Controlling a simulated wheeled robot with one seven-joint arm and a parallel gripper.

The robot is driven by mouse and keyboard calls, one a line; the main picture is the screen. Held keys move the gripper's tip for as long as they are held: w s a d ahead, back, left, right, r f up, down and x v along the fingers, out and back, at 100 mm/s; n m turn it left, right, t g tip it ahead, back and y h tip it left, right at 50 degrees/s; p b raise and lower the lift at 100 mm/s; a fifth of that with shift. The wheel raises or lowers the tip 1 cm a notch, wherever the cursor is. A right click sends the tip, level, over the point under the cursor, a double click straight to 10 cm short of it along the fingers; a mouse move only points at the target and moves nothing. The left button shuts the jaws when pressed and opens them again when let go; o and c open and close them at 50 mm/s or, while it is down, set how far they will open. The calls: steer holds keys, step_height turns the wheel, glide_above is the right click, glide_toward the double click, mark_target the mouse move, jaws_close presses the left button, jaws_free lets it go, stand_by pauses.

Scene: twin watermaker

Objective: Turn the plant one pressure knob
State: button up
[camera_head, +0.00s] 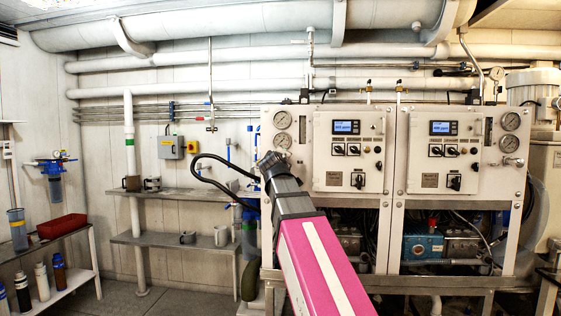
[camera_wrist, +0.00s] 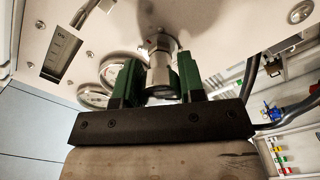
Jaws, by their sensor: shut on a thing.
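The plant one pressure knob (camera_wrist: 160,60) is a shiny metal cylinder on a hex fitting that comes out of the white panel. My gripper (camera_wrist: 160,80) has its two green fingers on either side of it and is shut on it. The knob is hidden behind my gripper in that view. How far the knob is turned cannot be told.
The right panel (camera_head: 438,124) has a similar metal knob (camera_head: 513,161) at its right edge. A black hose (camera_head: 215,163) curves just left of my gripper. Wall shelves (camera_head: 170,193) with mugs stand further left. A red bin (camera_head: 62,226) is on the left rack.

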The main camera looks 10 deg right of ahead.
steer(key=o, duration=0.9)
steer(key=v, duration=1)
steer(key=shift+s+a, duration=0.15)
steer(key=shift+s, duration=0.25)
steer(key=w+d+f+m+g+y, duration=0.15)
steer(key=f+g, duration=0.25)
steer(key=f, duration=1.4)
steer(key=w+d+f+m+g+y, duration=0.15)
steer(key=f+g, duration=0.35)
steer(key=f, duration=1.3)
steer(key=s+f+m+g+y, duration=0.1)
steer(key=s+f, duration=0.3)
steer(key=f, duration=0.5)
steer(key=s+f+m+g, duration=0.2)
steer(key=s+f+g, duration=0.2)
steer(key=f, duration=0.5)
steer(key=s+f+m+g+y, duration=0.1)
steer(key=s+f+g, duration=0.2)
steer(key=s+f, duration=0.3)
step_height(320, 180, down, 4)
steer(key=shift+d+r+m+y, duration=0.1)
steer(key=shift+d+m+y, duration=0.1)
steer(key=shift+m+y, duration=0.15)
